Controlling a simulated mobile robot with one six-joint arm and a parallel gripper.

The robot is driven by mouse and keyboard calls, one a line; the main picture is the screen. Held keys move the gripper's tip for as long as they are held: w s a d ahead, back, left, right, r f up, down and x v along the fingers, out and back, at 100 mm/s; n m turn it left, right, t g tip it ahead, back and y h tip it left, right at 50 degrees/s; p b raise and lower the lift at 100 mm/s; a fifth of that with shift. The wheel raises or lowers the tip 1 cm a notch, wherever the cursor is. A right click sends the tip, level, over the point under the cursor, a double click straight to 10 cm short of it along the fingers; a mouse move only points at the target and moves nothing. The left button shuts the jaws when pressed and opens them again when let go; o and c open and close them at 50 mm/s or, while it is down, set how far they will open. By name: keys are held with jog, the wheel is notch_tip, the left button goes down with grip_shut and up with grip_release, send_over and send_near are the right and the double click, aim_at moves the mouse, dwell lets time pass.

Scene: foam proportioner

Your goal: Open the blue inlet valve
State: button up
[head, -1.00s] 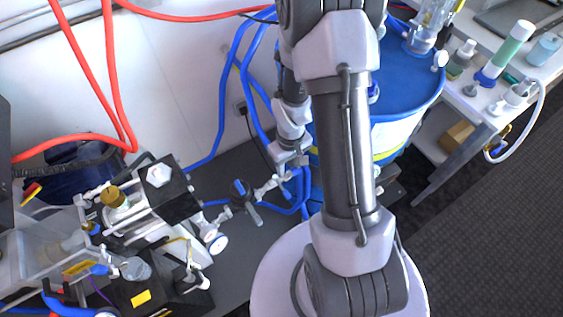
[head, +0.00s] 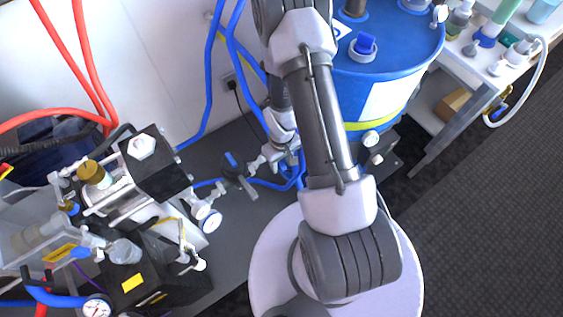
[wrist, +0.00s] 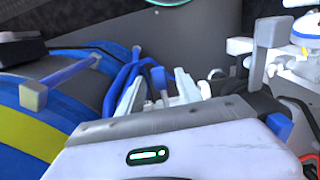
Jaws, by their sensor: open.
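A small valve with an upright blue handle (head: 232,160) and a dark crossbar sits in the pipe run left of my arm in the head view. My gripper (head: 277,155) is just right of it, low beside the drum, with its fingertips hard to make out. Blue hoses lie just beyond and left of the fingers. A grey lever (wrist: 268,42) and a small blue piece (wrist: 279,126) stand to their right. I cannot tell which wrist-view part belongs to the blue valve.
A blue drum (head: 395,45) with a yellow band stands right of my gripper. The pump unit (head: 150,165) with gauges is on the left. Blue hoses (head: 212,80) run down the wall behind. A bench (head: 480,75) with bottles stands far right.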

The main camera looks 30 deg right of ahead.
grip_shut()
dwell(1.3)
